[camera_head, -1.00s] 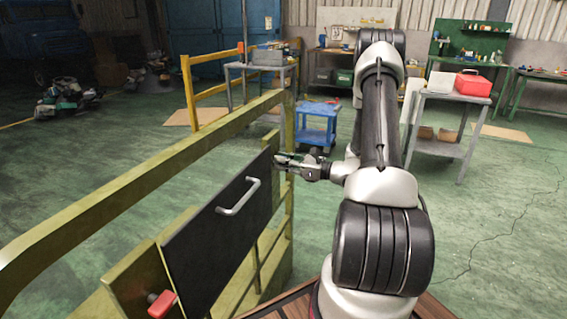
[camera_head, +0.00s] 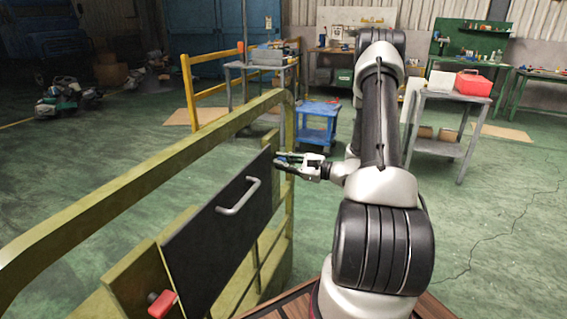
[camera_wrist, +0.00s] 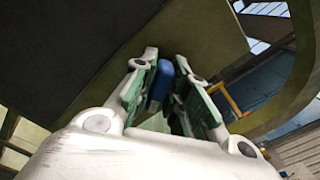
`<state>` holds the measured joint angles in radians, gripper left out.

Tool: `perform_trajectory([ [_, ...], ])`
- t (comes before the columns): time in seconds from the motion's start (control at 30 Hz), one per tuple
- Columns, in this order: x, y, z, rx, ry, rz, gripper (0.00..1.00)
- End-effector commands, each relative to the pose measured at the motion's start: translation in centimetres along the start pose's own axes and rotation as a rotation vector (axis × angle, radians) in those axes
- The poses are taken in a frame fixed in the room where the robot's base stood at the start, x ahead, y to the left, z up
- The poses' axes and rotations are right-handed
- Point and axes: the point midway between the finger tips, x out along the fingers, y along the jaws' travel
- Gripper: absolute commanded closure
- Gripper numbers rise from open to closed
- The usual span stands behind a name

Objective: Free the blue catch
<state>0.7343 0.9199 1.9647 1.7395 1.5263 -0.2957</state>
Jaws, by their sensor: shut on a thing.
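The blue catch (camera_wrist: 160,82) shows in the wrist view as a rounded blue piece between my two green-padded fingers. My gripper (camera_head: 280,160) is shut on it at the far upper edge of the dark panel (camera_head: 205,250); its fingers also show in the wrist view (camera_wrist: 167,62). In the head view the fingers mostly hide the catch. The panel hangs inside the yellow-green railing and bears a grey bar handle (camera_head: 239,197). A red catch (camera_head: 162,303) sits at the panel's near lower corner, away from my gripper.
The railing's top rail (camera_head: 150,178) runs along the left, with its end post beside my gripper. A blue cart (camera_head: 317,125) stands beyond. A grey table (camera_head: 440,148) with a red toolbox (camera_head: 474,84) stands at the right. Green floor between is clear.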

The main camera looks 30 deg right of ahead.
Motion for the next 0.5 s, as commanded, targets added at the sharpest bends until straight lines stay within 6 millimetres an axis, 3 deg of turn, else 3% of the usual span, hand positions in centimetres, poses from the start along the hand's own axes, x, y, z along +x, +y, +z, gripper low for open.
perform_trajectory([
  [0.5,0.01,0.25,-0.01,-0.489,-0.002,0.000,1.00],
])
